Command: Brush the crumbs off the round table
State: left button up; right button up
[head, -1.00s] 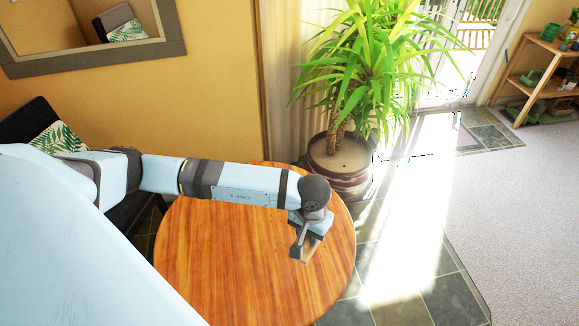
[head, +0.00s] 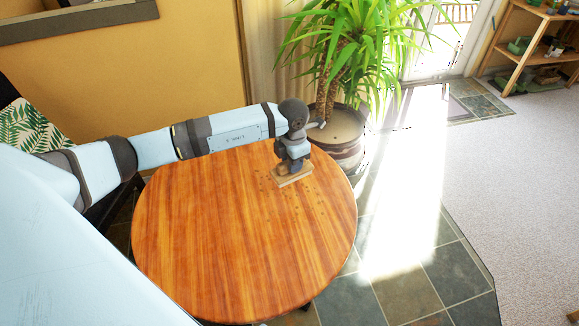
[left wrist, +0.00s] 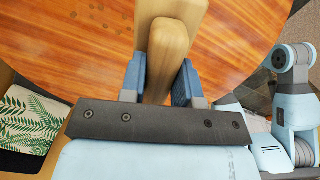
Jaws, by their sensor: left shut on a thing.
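The round wooden table (head: 220,240) fills the middle of the head view, and its striped top also shows in the left wrist view (left wrist: 235,40). My left gripper (head: 292,163) is above the table's far right part, shut on a wooden brush (head: 294,178). In the left wrist view the brush's pale wooden handle (left wrist: 165,45) stands between the two blue fingers. The brush is low, at or just above the tabletop; I cannot tell if it touches. Small brown crumbs (head: 319,210) lie around it, and some show in the left wrist view (left wrist: 93,12). My right gripper is not in view.
A potted plant (head: 345,130) stands close behind the table's far right edge. A dark seat with a leaf-pattern cushion (head: 28,128) is at the left. Tiled floor (head: 400,275) lies open to the right. A wooden shelf (head: 520,60) stands farther off.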

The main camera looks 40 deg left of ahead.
pick_arm(q)
jog(key=n, duration=0.2)
jog(key=w+a+f+n+b, duration=0.1)
jog(key=shift+w+a+f+n, duration=0.15)
jog(key=shift+a+n, duration=0.05)
jog(key=shift+n, duration=0.2)
jog(key=shift+w+a+f+n+b, duration=0.1)
jog(key=shift+w+a+n+b, duration=0.15)
jog(key=shift+n, duration=0.35)
jog(key=shift+a+n, duration=0.1)
jog(key=shift+n, duration=0.4)
